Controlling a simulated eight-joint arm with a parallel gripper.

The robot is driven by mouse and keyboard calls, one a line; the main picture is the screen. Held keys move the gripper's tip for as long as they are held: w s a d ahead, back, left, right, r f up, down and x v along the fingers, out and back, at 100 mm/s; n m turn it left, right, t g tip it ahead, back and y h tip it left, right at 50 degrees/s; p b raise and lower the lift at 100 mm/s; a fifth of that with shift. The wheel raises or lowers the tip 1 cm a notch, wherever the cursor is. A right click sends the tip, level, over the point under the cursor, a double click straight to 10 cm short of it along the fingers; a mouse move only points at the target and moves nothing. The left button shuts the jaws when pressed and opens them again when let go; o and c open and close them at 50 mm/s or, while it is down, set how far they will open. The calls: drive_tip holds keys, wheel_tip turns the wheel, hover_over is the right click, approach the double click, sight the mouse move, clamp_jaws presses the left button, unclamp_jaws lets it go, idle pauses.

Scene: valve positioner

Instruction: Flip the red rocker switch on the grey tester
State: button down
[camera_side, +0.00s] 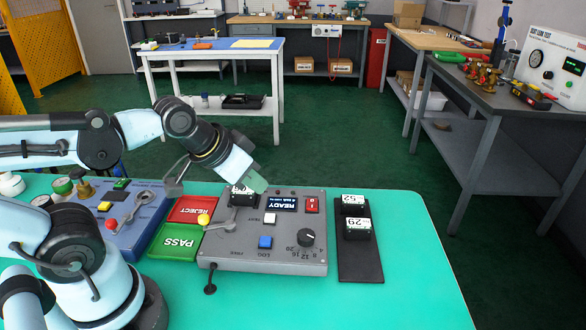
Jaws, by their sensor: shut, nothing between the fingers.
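The grey tester (225,252) lies on the green-topped bench in the side view. Its red rocker switch (312,205) sits at the upper right of the panel, right of a small display (283,203) reading READY. Which way the rocker is tipped is too small to tell. My gripper (257,183) is shut and empty. It shows over the tester's upper left edge, left of the switch and apart from it. A black module (243,196) on the tester is partly hidden behind my gripper.
The tester also carries a yellow-knobbed lever (204,219), a white button (269,218), a blue button (265,242) and a black dial (306,237). A black rack (360,266) with two modules stands right. Red REJECT (193,210) and green PASS (175,243) trays lie left.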

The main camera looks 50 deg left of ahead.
drive_tip(key=shift+w, duration=0.1)
wheel_tip(320, 180, up, 5)
drive_tip(key=m+g, duration=0.7)
drive_tip(key=m, duration=0.2)
hover_over(312, 200)
drive_tip(key=shift+r, duration=0.15)
wheel_tip(312, 200, down, 14)
drive_tip(key=shift+f, duration=0.1)
idle(0.4)
